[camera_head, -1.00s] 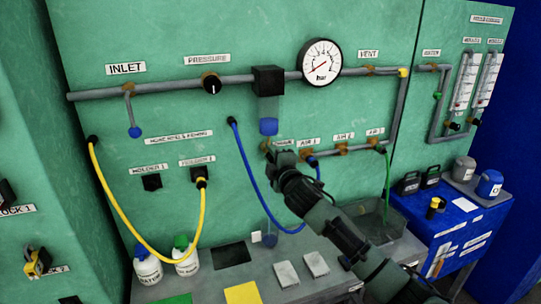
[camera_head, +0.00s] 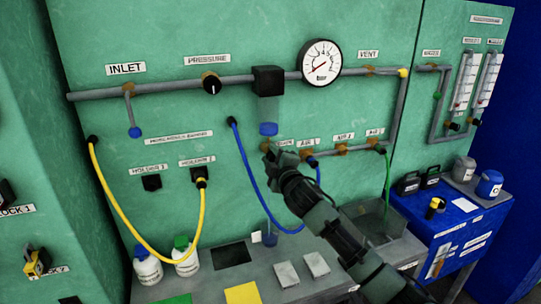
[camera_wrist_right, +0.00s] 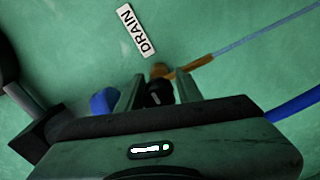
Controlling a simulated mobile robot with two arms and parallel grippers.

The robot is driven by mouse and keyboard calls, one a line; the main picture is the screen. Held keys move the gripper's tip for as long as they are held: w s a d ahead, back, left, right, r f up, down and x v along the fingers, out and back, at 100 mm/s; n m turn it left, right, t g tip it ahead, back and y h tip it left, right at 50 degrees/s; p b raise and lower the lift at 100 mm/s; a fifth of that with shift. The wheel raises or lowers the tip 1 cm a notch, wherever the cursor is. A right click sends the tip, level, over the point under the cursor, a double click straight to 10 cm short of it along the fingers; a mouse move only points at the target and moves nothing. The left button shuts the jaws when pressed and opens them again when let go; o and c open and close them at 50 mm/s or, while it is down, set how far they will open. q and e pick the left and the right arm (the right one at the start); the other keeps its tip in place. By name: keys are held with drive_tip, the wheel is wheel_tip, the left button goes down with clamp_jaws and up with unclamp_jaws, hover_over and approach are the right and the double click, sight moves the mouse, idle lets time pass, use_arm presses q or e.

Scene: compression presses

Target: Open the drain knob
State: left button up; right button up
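The drain knob (camera_wrist_right: 157,92) is a dark round knob on a brass valve (camera_wrist_right: 160,70), below the tilted DRAIN label (camera_wrist_right: 136,30) in the right wrist view. My right gripper (camera_wrist_right: 158,94) has one finger on each side of the knob and appears shut on it. In the head view my right gripper (camera_head: 271,155) is at the panel under the clear filter bowl (camera_head: 269,108), hiding the knob. Blue liquid (camera_head: 268,129) lies in the bottom of the bowl. A small container with blue liquid (camera_head: 270,240) stands below on the bench. My left gripper is not in view.
A blue hose (camera_head: 243,175) loops left of my right arm, and a green hose (camera_head: 387,180) hangs to the right. Other valves (camera_head: 341,149) sit right of the gripper. A pressure gauge (camera_head: 320,62) is above. Bottles (camera_head: 147,268) stand at the bench's left.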

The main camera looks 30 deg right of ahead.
drive_tip(key=shift+o, duration=0.4)
drive_tip(key=b+v, duration=0.2)
drive_tip(key=v, duration=0.6)
idle(0.4)
